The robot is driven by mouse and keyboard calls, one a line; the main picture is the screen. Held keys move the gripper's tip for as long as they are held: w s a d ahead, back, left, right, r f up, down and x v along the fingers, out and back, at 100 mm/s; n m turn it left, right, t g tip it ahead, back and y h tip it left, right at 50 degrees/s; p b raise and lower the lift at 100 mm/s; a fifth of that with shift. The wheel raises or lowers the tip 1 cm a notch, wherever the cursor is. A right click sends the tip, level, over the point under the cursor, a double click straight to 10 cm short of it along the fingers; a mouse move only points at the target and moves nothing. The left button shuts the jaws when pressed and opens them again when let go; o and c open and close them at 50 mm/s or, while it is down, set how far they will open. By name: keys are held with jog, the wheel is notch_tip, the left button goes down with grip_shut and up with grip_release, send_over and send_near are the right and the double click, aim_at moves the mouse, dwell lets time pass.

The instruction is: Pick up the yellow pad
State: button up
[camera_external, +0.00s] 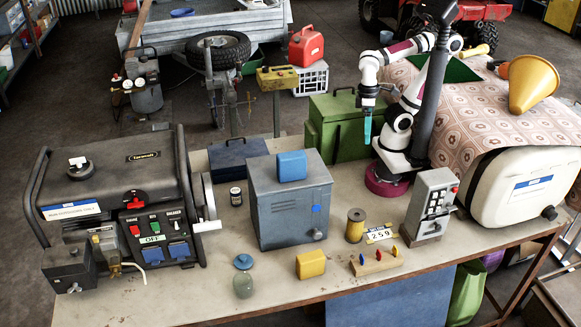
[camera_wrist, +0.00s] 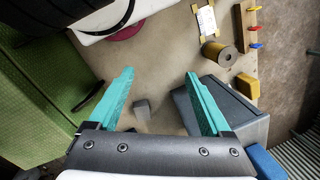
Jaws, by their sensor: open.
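The yellow pad (camera_external: 310,264) is a small yellow block on the workbench (camera_external: 205,285), in front of the grey metal box (camera_external: 290,205) and left of a wooden peg block. In the wrist view a yellow patch (camera_wrist: 247,86) beside the grey box looks like the pad, partly hidden. My gripper (camera_external: 367,128) is raised over the back of the bench, between the green toolbox and the grey switch box, well behind and right of the pad. Its teal fingers (camera_wrist: 160,95) are spread apart in the wrist view, with nothing between them.
A yellow spool (camera_external: 355,225), number card (camera_external: 379,234), peg block (camera_external: 377,262) and switch box (camera_external: 432,200) stand right of the pad. A glass jar (camera_external: 243,284) stands left. The green toolbox (camera_external: 345,128) is behind.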

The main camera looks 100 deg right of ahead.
jog(key=w+a+r, duration=0.1)
jog(key=r, duration=0.1)
notch_tip(320, 180, up, 3)
jog(key=n+t+y, duration=0.5)
jog(key=n+t, duration=0.1)
jog(key=t, duration=0.4)
send_over(319, 254)
jog(key=s, duration=0.3)
notch_tip(319, 254, down, 23)
jog(key=s+t+h, duration=0.2)
jog(key=t+h, duration=0.2)
jog(key=h, duration=0.2)
jog(key=x, duration=0.8)
jog(key=shift+d, duration=0.2)
grip_shut()
